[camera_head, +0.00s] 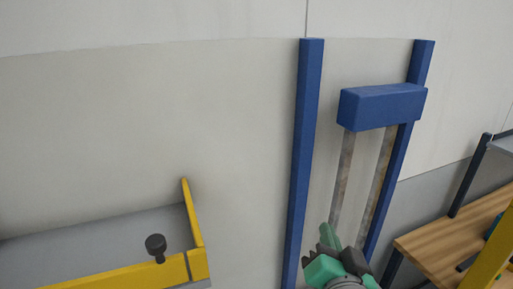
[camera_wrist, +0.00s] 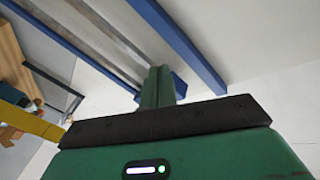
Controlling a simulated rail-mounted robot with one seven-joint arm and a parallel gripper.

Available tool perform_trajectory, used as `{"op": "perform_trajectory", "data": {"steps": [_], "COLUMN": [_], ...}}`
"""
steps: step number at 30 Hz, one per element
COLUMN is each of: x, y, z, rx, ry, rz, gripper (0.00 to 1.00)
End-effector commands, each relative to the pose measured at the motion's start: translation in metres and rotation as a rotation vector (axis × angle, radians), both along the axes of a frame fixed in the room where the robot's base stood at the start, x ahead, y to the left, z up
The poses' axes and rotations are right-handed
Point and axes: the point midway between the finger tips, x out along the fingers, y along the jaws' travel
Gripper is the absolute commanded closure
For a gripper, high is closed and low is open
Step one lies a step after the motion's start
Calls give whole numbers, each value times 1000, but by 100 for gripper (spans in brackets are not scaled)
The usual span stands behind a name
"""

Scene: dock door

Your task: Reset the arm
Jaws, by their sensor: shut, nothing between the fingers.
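My gripper (camera_head: 325,236) is at the bottom of the head view, right of centre, with green and dark parts. It is in front of the lower part of the blue-framed door track. In the wrist view my gripper (camera_wrist: 159,72) shows its green fingers together, with nothing between them. Behind it stand two blue posts (camera_head: 304,150) and a blue box (camera_head: 382,106) with two worn metal strips running down from it. The gripper appears apart from these, though the exact gap is hard to tell.
A grey surface with a yellow rim (camera_head: 150,274) and a black knob (camera_head: 156,243) is at lower left. A wooden-topped bench (camera_head: 450,236) with dark legs stands at right, near a yellow bar (camera_head: 492,255). The pale wall at upper left is clear.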

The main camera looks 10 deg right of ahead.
Motion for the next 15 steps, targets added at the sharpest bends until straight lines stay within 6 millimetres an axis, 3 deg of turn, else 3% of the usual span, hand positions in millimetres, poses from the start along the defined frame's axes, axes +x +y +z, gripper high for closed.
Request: {"op": "perform_trajectory", "data": {"steps": [1,5,9,11,12,15], "x": [-6,-43,-114,-154,-153,-149], "y": [32,107,177,201,199,197], "z": [35,119,200,229,275,324], "rx": [-89,-323,-532,-606,-610,-599], "ry": [-64,-245,-467,-569,-566,-557], "rz": [27,56,39,14,6,13], "gripper": [100,100,100,100,100,100]}}
